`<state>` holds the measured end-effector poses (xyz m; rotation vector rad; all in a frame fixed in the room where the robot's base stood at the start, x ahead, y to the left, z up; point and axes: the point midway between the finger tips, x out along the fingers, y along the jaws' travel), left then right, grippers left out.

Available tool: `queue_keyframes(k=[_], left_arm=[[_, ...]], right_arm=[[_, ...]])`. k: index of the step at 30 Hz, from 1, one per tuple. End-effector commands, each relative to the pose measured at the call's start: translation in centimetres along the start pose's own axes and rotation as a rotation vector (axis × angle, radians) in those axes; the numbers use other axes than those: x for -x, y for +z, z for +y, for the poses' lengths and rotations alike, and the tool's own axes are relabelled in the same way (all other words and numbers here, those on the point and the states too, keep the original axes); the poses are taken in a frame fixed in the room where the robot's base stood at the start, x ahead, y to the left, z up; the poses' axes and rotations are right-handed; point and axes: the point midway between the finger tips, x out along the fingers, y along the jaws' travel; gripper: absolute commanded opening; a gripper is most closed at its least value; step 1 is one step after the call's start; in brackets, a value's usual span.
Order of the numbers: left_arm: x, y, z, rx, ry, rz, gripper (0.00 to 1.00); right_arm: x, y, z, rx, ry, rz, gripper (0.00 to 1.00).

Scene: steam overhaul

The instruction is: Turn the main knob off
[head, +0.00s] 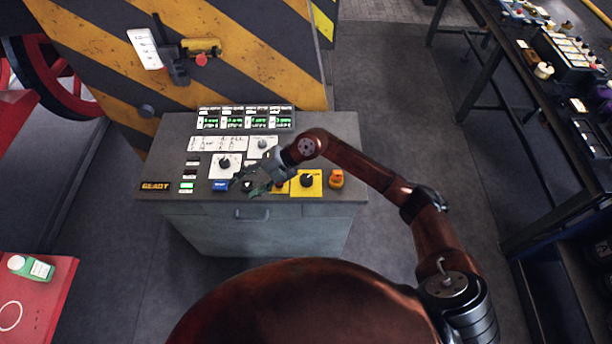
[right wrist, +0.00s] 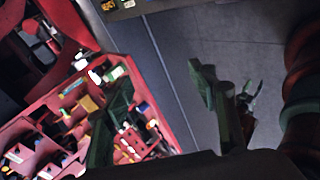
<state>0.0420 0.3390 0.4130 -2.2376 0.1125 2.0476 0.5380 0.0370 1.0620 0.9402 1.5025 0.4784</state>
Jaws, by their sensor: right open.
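The grey control console (head: 345,150) stands ahead of me in the head view. On its top, a black knob on a yellow plate (head: 307,181) sits at the front right. No label that I can read tells which is the main knob. My right gripper (head: 247,182) is open and empty over the console's front, left of the yellow-plate knob, and partly hides another yellow plate. Its spread green fingers show in the right wrist view (right wrist: 160,82).
An orange-red button (head: 336,179) is right of the yellow-plate knob; a blue button (head: 220,185) is at the front left. Green displays (head: 245,122) line the back. A striped wall (head: 270,60) stands behind. A red bench (head: 45,300) is at left, a workbench (head: 540,80) at right.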

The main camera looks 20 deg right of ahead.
Motion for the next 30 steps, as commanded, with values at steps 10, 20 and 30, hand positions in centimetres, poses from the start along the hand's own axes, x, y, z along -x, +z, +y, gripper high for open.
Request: queue_keyframes(k=[10, 20, 30], left_arm=[[0.1, -0.1, 0.0, 0.0, 0.0, 0.001, 0.4], [0.5, -0.3, -0.1, -0.001, 0.0, 0.003, 0.4], [1.1, -0.5, -0.1, -0.001, -0.001, 0.006, 0.4]], right_arm=[[11.5, 9.9, -12.5, -0.118, -0.78, -0.236, 0.53], [12.0, 11.0, -15.6, -0.154, -0.864, -0.272, 0.53], [9.2, 11.9, -18.9, -0.152, -0.861, -0.272, 0.53]])
